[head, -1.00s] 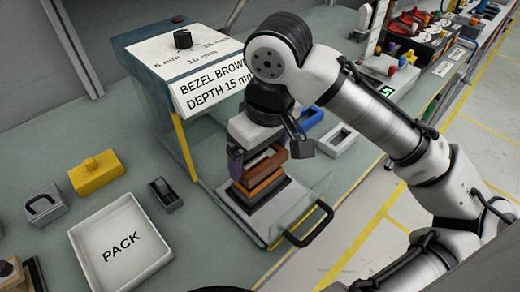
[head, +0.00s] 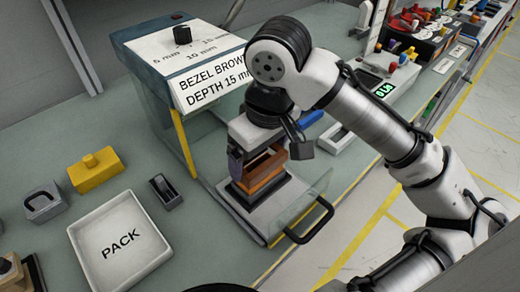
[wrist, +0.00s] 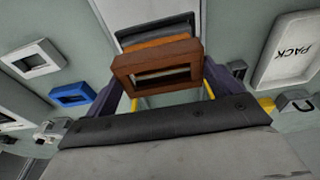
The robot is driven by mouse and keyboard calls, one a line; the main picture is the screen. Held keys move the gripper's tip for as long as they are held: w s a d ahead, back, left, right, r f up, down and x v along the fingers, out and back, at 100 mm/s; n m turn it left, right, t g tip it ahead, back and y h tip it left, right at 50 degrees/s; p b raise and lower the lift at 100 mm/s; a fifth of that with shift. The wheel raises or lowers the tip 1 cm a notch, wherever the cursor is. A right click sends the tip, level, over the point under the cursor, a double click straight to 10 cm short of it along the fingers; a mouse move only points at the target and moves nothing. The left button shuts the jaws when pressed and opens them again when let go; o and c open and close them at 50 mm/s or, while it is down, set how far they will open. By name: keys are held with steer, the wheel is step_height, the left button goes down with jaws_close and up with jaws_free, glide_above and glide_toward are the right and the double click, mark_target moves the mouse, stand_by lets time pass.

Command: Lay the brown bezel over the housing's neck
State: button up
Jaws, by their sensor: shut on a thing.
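My gripper (head: 266,156) is shut on the brown bezel (head: 258,167), a rectangular frame with an open middle. In the wrist view the bezel (wrist: 122,76) sits between my two dark fingers, roughly level. Below it in the head view is an orange-brown block (head: 264,184), which looks like the housing, on a dark base on the white plate (head: 284,213) of the press. The bezel is just above the block and roughly in line with it. Whether they touch I cannot tell. The neck itself is hidden behind the bezel.
The press box (head: 165,85) stands close left of my gripper, its sign reading bezel brown, depth 15 mm. A clear guard with a black handle (head: 310,222) is in front. Blue (wrist: 73,95) and white (wrist: 33,60) frames lie beyond. A PACK tray (head: 120,243) is left.

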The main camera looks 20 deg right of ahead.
mark_target(268, 166)
steer(key=shift+f+b, duration=0.4)
steer(key=shift+f, duration=0.3)
steer(key=o, duration=0.7)
steer(key=shift+r, duration=0.15)
step_height(268, 166, up, 13)
steer(key=s, duration=0.2)
steer(key=shift+d+r+p, duration=0.2)
steer(key=shift+d+p, duration=0.1)
steer(key=shift+d, duration=0.05)
